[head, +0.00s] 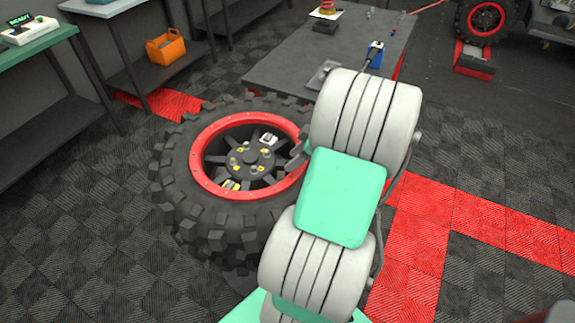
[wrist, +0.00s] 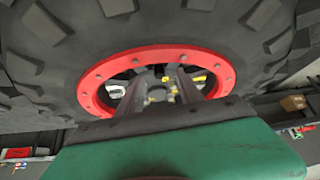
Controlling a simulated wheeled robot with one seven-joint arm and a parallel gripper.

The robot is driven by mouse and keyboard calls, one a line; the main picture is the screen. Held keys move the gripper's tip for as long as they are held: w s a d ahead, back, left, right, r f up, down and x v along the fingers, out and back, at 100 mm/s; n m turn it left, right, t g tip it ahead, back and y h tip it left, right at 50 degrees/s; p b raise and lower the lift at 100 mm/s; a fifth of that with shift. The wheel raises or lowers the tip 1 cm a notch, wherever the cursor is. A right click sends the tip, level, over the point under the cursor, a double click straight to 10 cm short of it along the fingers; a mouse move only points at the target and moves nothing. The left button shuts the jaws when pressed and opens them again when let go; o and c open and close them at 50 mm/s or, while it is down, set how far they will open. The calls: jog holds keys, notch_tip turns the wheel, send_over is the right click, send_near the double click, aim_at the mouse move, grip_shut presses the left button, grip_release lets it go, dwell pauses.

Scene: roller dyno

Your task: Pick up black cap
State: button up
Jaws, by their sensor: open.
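A large black tire (head: 185,175) with a red rim ring (head: 200,165) lies on its side. Small metal, yellow and white pieces sit on its dark spoked hub (head: 250,158). I cannot single out a black cap among the dark hub parts. In the wrist view the red ring (wrist: 92,92) and the hub appear beyond my gripper (wrist: 160,80), whose two fingers are apart with nothing seen between them. In the head view my arm hides most of my gripper; a grey part shows at the ring's right edge. I cannot tell whether it touches.
A dark table (head: 280,65) behind the tire bears a blue device (head: 375,55) and a grey tray (head: 322,74). Another wheel (head: 485,18) stands at the back right. The tiled floor in front is clear.

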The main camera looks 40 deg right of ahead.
jog(key=shift+x, duration=1.2)
jog(key=shift+c, duration=0.4)
grip_shut()
